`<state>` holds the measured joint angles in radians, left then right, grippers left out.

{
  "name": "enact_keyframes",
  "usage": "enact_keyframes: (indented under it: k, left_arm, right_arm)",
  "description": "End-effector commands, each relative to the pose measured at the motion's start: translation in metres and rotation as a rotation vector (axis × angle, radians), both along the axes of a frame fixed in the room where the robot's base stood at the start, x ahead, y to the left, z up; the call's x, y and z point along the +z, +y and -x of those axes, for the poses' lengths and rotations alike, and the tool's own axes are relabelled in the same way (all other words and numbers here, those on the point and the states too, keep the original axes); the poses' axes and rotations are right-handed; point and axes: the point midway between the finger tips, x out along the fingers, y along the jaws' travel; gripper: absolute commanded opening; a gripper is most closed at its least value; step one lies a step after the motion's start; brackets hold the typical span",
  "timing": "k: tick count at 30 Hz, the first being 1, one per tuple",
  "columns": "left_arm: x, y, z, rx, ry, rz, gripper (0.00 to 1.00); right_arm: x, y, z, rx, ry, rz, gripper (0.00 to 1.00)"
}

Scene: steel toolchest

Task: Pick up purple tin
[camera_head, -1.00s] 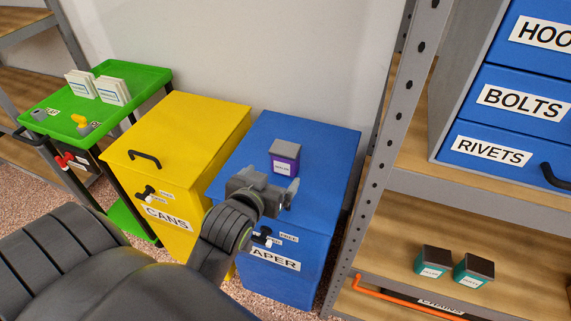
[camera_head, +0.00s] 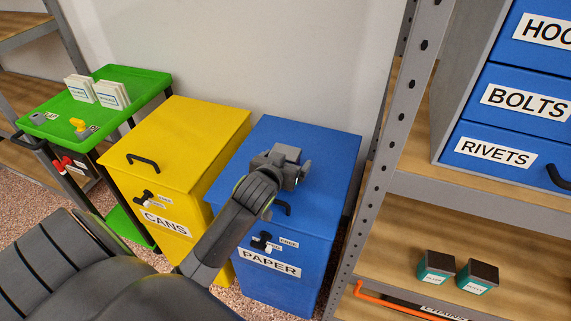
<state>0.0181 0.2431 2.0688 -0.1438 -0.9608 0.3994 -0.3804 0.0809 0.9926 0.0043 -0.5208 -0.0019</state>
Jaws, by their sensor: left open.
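My left gripper (camera_head: 295,170) is over the top of the blue PAPER bin (camera_head: 335,150), where the purple tin stood a second ago. No purple of the tin shows now; the gripper and wrist cover its place. The jaws are open, but I cannot see whether the tin is between the fingers. My right gripper is not in view.
The yellow CANS bin (camera_head: 185,140) stands left of the blue bin. A green cart (camera_head: 140,80) with white boxes is further left. A grey rack post (camera_head: 385,165) rises close on the right. Two teal tins (camera_head: 437,267) sit on its lower shelf.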

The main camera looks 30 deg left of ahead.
Motion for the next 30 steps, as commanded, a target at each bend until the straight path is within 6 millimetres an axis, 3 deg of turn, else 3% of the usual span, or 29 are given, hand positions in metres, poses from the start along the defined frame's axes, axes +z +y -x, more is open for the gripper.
enact_keyframes:
  k: [6, 19, 26, 30]
  left_arm:
    - [0.000, 0.000, 0.000, 0.000, 0.000, 0.000, 0.88]
    - [0.001, 0.000, 0.000, 0.000, -0.002, 0.000, 0.34]
    - [0.003, 0.000, 0.000, 0.000, -0.002, 0.000, 0.34]
    - [0.017, 0.000, -0.001, -0.001, -0.005, -0.002, 0.34]
  right_arm:
    - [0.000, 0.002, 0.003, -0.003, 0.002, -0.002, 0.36]
    - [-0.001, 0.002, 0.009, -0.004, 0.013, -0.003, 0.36]
    - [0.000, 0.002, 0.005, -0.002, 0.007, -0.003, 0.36]
    - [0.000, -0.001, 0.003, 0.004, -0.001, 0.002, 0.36]
